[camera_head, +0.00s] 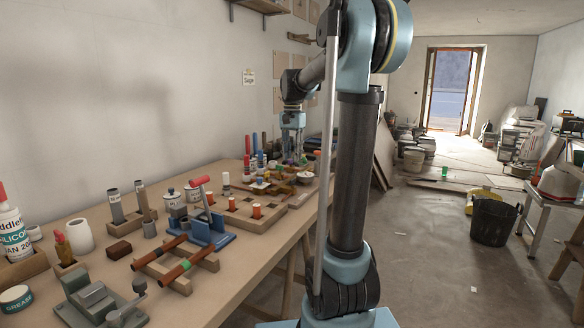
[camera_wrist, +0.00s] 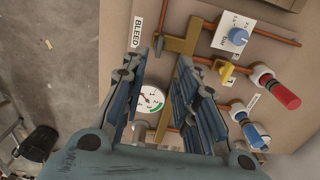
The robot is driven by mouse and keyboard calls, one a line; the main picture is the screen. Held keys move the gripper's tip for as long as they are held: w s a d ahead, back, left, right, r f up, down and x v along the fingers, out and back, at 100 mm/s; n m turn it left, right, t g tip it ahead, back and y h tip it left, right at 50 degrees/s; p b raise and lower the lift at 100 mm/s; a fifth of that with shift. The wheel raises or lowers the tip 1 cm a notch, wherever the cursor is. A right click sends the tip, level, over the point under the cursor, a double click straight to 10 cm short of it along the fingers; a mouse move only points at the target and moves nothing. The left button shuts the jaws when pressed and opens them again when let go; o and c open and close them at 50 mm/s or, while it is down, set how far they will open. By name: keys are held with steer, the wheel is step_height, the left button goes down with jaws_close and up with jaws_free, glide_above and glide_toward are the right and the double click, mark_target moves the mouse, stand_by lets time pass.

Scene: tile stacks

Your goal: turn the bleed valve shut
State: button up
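A white label reading BLEED (camera_wrist: 136,32) sits on the tan board in the wrist view. Beside it is a flat brass-coloured fitting (camera_wrist: 178,45), which I take as the bleed valve; its lower part is partly hidden by my right finger. My gripper (camera_wrist: 163,58) is open, with its two blue fingers apart and nothing seen held between them. The fingertips overlap the fitting's near edge in the picture; I cannot tell whether they touch it. In the head view my gripper (camera_head: 293,152) is above the bench's far part, and the valve is too small to make out.
The bench (camera_head: 232,262) holds tools nearer my body.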

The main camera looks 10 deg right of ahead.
steer(key=shift+r, duration=1.2)
